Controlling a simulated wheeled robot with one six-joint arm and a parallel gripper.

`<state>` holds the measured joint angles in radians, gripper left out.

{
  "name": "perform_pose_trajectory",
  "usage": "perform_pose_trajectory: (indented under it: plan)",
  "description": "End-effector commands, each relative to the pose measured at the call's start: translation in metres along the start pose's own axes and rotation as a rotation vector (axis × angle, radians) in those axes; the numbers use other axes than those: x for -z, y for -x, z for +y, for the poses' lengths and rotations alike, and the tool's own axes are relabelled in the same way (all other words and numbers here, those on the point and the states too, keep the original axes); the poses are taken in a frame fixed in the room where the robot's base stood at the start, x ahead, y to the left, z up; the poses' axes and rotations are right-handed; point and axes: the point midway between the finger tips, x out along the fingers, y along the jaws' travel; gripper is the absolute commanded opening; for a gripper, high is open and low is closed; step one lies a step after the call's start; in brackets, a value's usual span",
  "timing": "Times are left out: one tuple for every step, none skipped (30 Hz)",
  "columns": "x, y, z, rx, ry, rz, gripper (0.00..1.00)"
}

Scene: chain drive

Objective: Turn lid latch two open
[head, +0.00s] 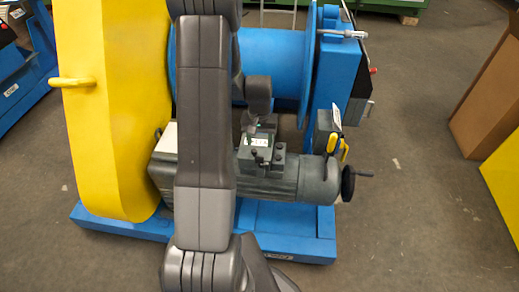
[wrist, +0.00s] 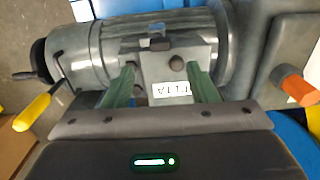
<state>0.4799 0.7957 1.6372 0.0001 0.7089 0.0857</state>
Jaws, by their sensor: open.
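A grey motor (head: 290,178) lies across the blue base, with a small terminal box (head: 262,143) on top. I cannot tell which is latch two. My gripper (wrist: 161,78) is open, its two green fingers apart on either side of the box front, and nothing is seen held. In the head view my gripper (head: 249,126) is over the box, partly hidden by my arm.
A yellow guard (head: 110,110) stands left and a blue drum (head: 272,62) behind. A black handwheel (head: 347,183) and a yellow-handled lever (head: 343,149) are at the motor's right end. An orange-ended part (wrist: 298,90) shows in the wrist view.

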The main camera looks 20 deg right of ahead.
Motion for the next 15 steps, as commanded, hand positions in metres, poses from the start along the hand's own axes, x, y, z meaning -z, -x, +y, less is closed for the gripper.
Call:
perform_pose_trajectory:
  plan:
    - [0.001,0.012,0.000,0.000,0.000,0.005,0.53]
    - [0.001,0.017,0.000,0.000,0.000,0.004,0.53]
    - [0.001,0.023,0.000,0.000,0.000,0.004,0.53]
    - [0.001,0.028,0.000,0.000,0.000,0.003,0.53]
    - [0.001,0.032,0.000,0.000,0.000,0.003,0.53]
    - [0.001,0.036,0.000,0.000,0.000,0.003,0.53]
    - [0.001,0.039,0.000,0.000,0.000,0.002,0.53]
    - [0.000,0.041,0.000,0.000,0.000,0.001,0.53]
    - [0.000,0.044,0.000,0.000,0.000,0.001,0.53]
    - [0.000,0.045,0.000,0.000,0.000,0.001,0.53]
    - [0.000,0.047,0.000,0.000,0.000,0.001,0.53]
    - [0.000,0.048,0.000,0.000,0.000,0.001,0.53]
    - [0.000,0.048,0.000,0.000,0.000,0.001,0.53]
    - [0.000,0.048,0.000,0.000,0.000,0.001,0.53]
    - [0.000,0.048,0.000,0.000,0.000,0.000,0.53]
